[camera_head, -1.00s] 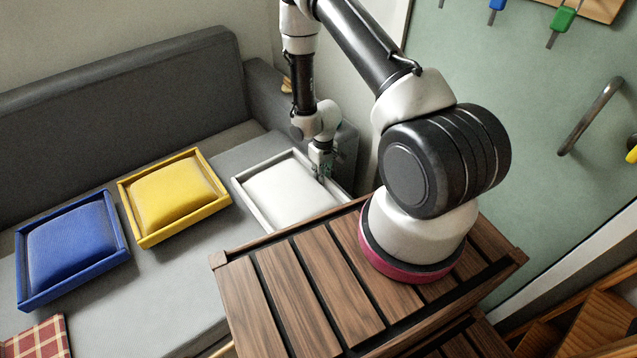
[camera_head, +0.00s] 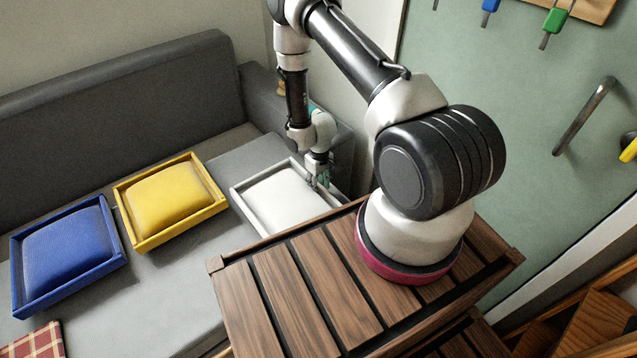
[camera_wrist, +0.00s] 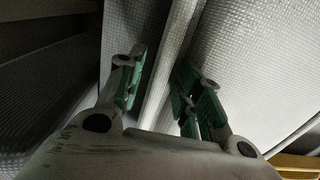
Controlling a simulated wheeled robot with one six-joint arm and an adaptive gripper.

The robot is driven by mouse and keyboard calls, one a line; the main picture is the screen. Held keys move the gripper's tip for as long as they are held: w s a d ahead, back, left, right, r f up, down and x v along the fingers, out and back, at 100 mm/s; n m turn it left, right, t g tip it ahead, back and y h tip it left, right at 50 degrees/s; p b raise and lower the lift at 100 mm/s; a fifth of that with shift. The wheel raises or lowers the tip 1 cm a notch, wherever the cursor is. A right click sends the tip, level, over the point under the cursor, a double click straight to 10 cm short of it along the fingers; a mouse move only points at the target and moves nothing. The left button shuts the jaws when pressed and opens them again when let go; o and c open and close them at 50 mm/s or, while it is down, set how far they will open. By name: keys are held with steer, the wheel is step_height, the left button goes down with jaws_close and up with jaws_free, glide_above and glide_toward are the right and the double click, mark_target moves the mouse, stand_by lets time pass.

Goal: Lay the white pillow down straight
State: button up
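The white pillow (camera_head: 290,198) lies within a white rectangular frame (camera_head: 240,203) on the right part of the grey sofa seat. My gripper (camera_head: 320,183) is at the frame's right side, beside the pillow, pointing down. In the wrist view, my gripper (camera_wrist: 160,78) has its two green-padded fingers apart. A pale straight ridge runs between and behind them, with a white textured surface on the right. I cannot tell whether the fingers touch either. The gripper hides a small part of the pillow's right side.
A yellow cushion (camera_head: 168,193) and a blue cushion (camera_head: 68,248) lie in matching frames to the left. The sofa backrest (camera_head: 120,105) rises behind. A slatted wooden top (camera_head: 290,285) stands in front. A checked red cloth (camera_head: 38,342) lies at lower left.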

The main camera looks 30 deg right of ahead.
steer(key=s+d+r+m+t+h, duration=0.1)
steer(key=d+r, duration=0.2)
steer(key=r, duration=1.9)
steer(key=s+d+r+m+t+h, duration=0.1)
steer(key=d+r, duration=0.2)
steer(key=r, duration=1.8)
steer(key=s+a+r+t+y, duration=0.1)
steer(key=s+a+r, duration=0.1)
steer(key=s+r, duration=0.5)
steer(key=s+a+r+t, duration=0.1)
steer(key=s+a+r, duration=0.1)
steer(key=s+r, duration=0.6)
steer(key=s, duration=0.7)
steer(key=shift+a+y, duration=0.2)
steer(key=shift+y, duration=0.2)
